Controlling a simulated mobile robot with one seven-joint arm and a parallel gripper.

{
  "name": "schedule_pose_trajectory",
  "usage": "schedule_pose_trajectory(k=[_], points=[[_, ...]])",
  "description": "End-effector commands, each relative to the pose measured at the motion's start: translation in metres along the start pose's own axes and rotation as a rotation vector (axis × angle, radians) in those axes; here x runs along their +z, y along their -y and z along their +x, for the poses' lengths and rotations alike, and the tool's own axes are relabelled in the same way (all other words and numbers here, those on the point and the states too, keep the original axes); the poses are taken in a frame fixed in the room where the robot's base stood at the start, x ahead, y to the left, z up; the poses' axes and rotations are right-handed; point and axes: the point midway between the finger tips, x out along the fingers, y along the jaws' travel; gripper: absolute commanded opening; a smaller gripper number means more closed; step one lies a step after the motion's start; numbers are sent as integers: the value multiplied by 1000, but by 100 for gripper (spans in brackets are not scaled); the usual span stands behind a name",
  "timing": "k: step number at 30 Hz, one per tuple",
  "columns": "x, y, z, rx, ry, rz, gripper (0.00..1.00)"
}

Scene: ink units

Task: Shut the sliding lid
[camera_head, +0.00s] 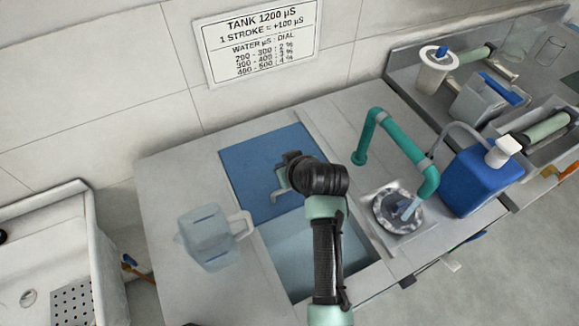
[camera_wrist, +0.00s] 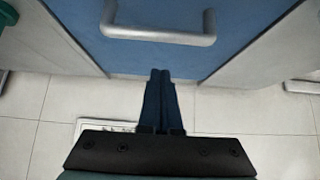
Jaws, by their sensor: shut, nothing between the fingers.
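The blue sliding lid (camera_head: 262,155) covers the back part of the tank in the counter. The front part of the tank (camera_head: 305,250) is open, with pale blue water showing. The lid's grey bar handle (camera_wrist: 160,35) shows whole in the wrist view; in the head view it is small and partly hidden by my wrist. My gripper (camera_wrist: 160,75) is shut and empty. Its fingertips are over the blue lid, close to the handle on its wall side. I cannot tell whether they touch the lid or handle.
A clear jug (camera_head: 205,235) stands left of the tank. A blue canister (camera_head: 478,178) stands farther right. A sign (camera_head: 258,40) is on the wall behind.

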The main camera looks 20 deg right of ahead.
Motion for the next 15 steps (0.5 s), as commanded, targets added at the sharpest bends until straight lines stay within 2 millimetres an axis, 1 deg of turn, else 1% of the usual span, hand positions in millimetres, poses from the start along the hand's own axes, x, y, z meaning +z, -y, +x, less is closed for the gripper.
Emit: schedule_pose_trajectory(k=[1,2,4,9,15], points=[[0,0,8,-1,1,-1,0],[0,0,12,0,2,-1,0],[10,-1,2,2,2,4,0],[26,-1,-8,2,1,4,0],[34,0,-11,1,-1,1,0]])
